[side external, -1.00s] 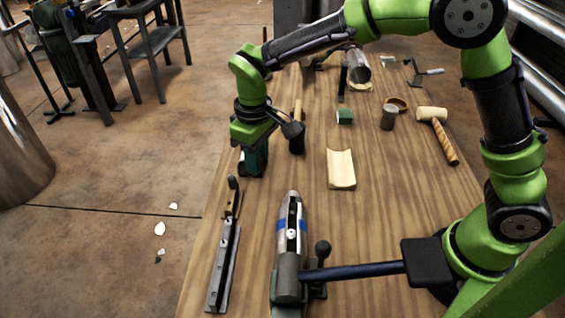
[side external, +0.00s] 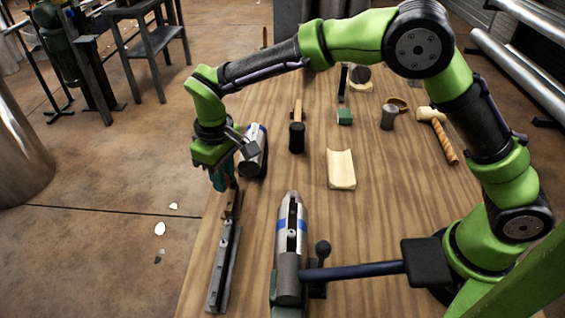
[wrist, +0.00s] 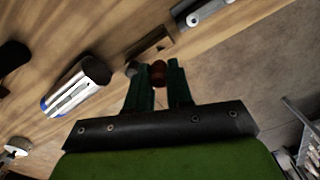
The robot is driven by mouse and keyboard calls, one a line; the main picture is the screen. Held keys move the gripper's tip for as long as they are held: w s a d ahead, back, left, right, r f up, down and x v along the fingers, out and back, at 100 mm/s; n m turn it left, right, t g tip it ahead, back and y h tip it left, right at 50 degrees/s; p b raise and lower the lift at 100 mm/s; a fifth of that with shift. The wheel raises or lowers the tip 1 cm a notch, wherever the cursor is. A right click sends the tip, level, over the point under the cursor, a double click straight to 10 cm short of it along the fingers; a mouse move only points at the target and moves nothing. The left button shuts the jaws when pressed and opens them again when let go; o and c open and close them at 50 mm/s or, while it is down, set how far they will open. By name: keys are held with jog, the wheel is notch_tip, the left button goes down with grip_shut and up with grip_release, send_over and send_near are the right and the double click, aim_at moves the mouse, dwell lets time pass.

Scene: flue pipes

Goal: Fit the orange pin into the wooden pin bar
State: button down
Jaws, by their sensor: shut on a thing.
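My gripper (side external: 222,182) is low at the left edge of the table, at the far end of the wooden pin bar (side external: 232,206). In the wrist view its two green fingers (wrist: 157,78) are closed around a rounded, dark reddish-brown end, which I take to be the orange pin (wrist: 158,69). The pin's lower part is hidden. The wooden pin bar (wrist: 151,46) lies just beyond the fingertips, with a dark knob beside it. I cannot tell whether the pin touches the bar or sits in it. The pin cannot be made out in the side view.
A long grey metal rail (side external: 224,262) runs toward the front from the bar. A silver pipe with a blue band (side external: 254,150) lies close right of my gripper. Another banded pipe (side external: 291,235) lies on a clamp stand. A hammer (side external: 297,130) and wooden trough (side external: 341,169) lie farther right.

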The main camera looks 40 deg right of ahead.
aim_at(229, 205)
jog(key=shift+f, duration=2.6)
jog(key=shift+f, duration=0.2)
jog(key=c, duration=0.9)
grip_release()
jog(key=shift+c, duration=0.2)
notch_tip(229, 205, up, 17)
